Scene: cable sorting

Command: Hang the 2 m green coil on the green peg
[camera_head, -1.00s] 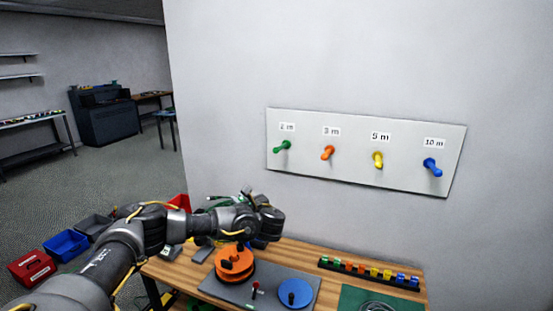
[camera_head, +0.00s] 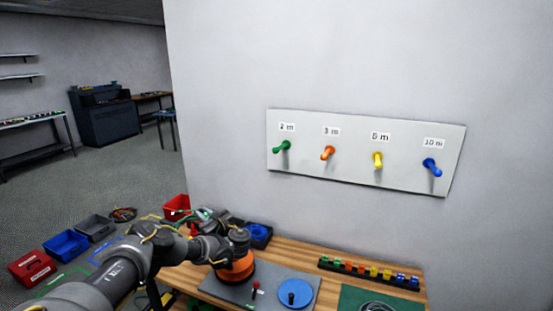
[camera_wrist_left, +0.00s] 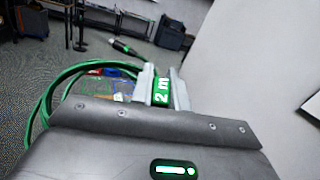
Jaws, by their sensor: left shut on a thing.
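The green coil (camera_wrist_left: 47,103) shows in the left wrist view as green cable loops hanging left of my left gripper (camera_wrist_left: 161,88). The fingers are shut on its green "2 m" tag (camera_wrist_left: 161,92). A dark cable plug with a green band (camera_wrist_left: 125,47) sticks out beyond them. In the head view my left gripper (camera_head: 204,214) is small and partly hidden behind my arm, and the coil is hard to make out. The green peg (camera_head: 282,147), under the "2 m" label, is bare. It is higher and to the right of the gripper. My right gripper is not in view.
The white board (camera_head: 310,175) also bears bare orange (camera_head: 328,153), yellow (camera_head: 377,160) and blue (camera_head: 432,167) pegs. Below are a wooden table (camera_head: 325,252), an orange spool (camera_head: 236,268), a blue disc (camera_head: 295,293) and a row of coloured blocks (camera_head: 370,271). The wall before the board is clear.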

